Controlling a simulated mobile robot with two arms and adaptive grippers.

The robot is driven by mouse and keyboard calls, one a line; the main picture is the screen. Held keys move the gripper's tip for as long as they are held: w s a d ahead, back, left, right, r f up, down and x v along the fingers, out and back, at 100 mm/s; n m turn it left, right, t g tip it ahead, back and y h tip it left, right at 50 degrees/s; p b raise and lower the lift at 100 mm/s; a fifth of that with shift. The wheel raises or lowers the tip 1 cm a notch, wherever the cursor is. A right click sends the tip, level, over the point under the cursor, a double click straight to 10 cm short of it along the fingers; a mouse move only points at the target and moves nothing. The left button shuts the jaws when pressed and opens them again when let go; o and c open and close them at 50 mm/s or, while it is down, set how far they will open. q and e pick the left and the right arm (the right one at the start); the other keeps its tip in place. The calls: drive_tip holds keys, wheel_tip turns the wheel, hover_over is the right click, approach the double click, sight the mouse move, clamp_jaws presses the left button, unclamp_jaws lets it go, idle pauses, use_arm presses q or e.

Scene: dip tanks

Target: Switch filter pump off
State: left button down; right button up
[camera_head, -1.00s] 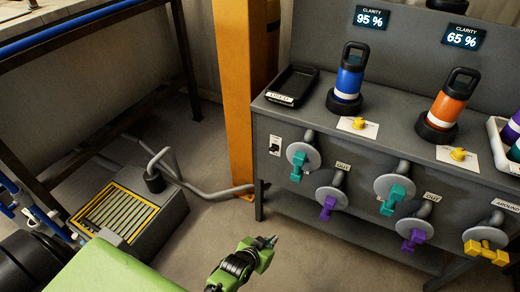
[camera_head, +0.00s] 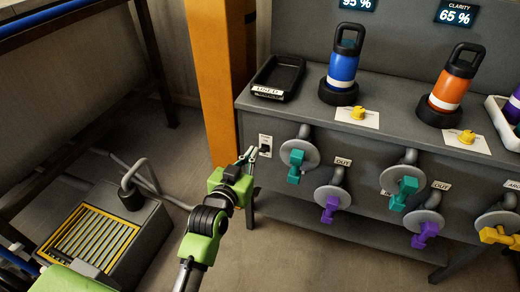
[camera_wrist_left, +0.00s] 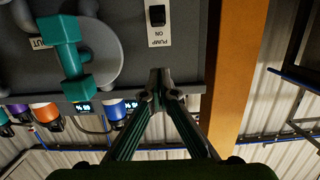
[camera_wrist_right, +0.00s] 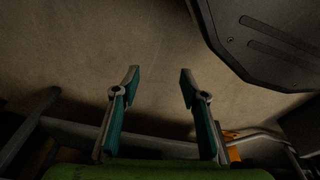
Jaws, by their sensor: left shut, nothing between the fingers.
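The pump switch (camera_head: 265,145) is a black rocker on a white plate on the bench's front panel, at its left end. The left wrist view shows the rocker (camera_wrist_left: 157,16) with "PUMP" and "ON" lettered on the plate, upside down there. My left gripper (camera_head: 250,155) is shut and empty, its tips just left of the plate in the head view. In the left wrist view the closed fingertips (camera_wrist_left: 159,80) are in line with the plate; whether they touch the panel I cannot tell. My right gripper (camera_wrist_right: 159,78) is open and empty over the floor.
Teal valve handles (camera_head: 295,167) and purple ones (camera_head: 330,209) stick out of the panel right of the switch. An orange post (camera_head: 215,80) stands left of the bench. A black tray (camera_head: 277,78) and blue canister (camera_head: 342,68) sit on top. A yellow-framed grate (camera_head: 90,240) is low left.

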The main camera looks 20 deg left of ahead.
sight(266, 132)
use_arm(q)
drive_tip(key=w, duration=0.3)
drive_tip(key=w+f+b, duration=0.1)
drive_tip(key=w, duration=0.2)
drive_tip(key=w+b, duration=0.1)
drive_tip(key=w, duration=0.3)
drive_tip(key=shift+d+f, duration=0.15)
drive_tip(key=shift+f, duration=0.2)
drive_tip(key=shift+s+f+b, duration=0.15)
drive_tip(key=shift+s+f, duration=0.2)
drive_tip(key=shift+f, duration=0.25)
drive_tip(key=shift+s+f+b, duration=0.15)
drive_tip(key=shift+s+f, duration=0.15)
drive_tip(key=shift+f, duration=0.3)
drive_tip(key=shift+s+f, duration=0.35)
drive_tip(key=shift+f, duration=0.2)
use_arm(e)
drive_tip(key=w+r, duration=0.3)
drive_tip(key=r, duration=0.6)
drive_tip(key=shift+a, duration=0.2)
